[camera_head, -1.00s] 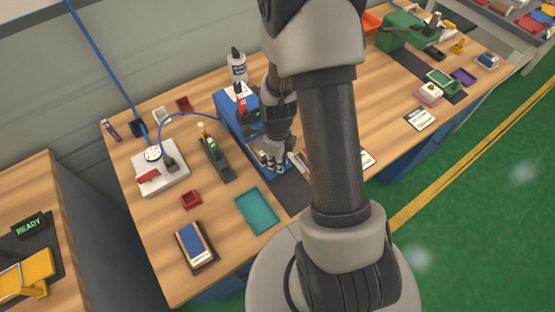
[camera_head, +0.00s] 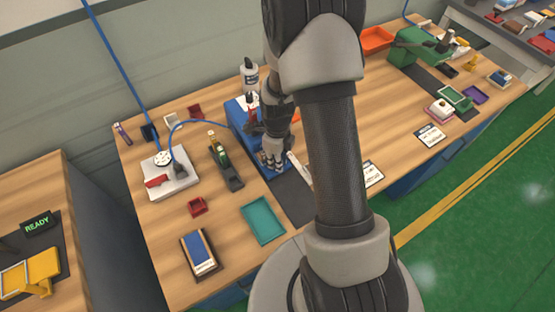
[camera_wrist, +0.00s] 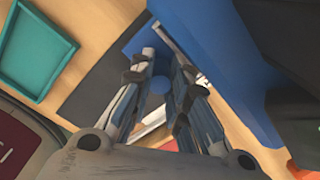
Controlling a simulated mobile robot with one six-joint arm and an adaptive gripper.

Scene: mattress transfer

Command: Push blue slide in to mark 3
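A blue device (camera_head: 240,120) stands on the wooden table behind my gripper in the head view. Its large blue body (camera_wrist: 225,50) fills the upper right of the wrist view. A flat blue part, likely the slide (camera_wrist: 158,42), shows beyond and between my fingertips. A round blue knob (camera_wrist: 160,86) shows between the fingers. My gripper (camera_head: 273,163) is low at the device's front end; in the wrist view its fingers (camera_wrist: 163,58) are partly open, with a gap between the tips. I cannot tell whether they touch the slide. No mark 3 is readable.
A dark mat (camera_head: 292,200) lies in front of the device. A teal tray (camera_head: 262,222) lies to its left, also in the wrist view (camera_wrist: 35,45).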

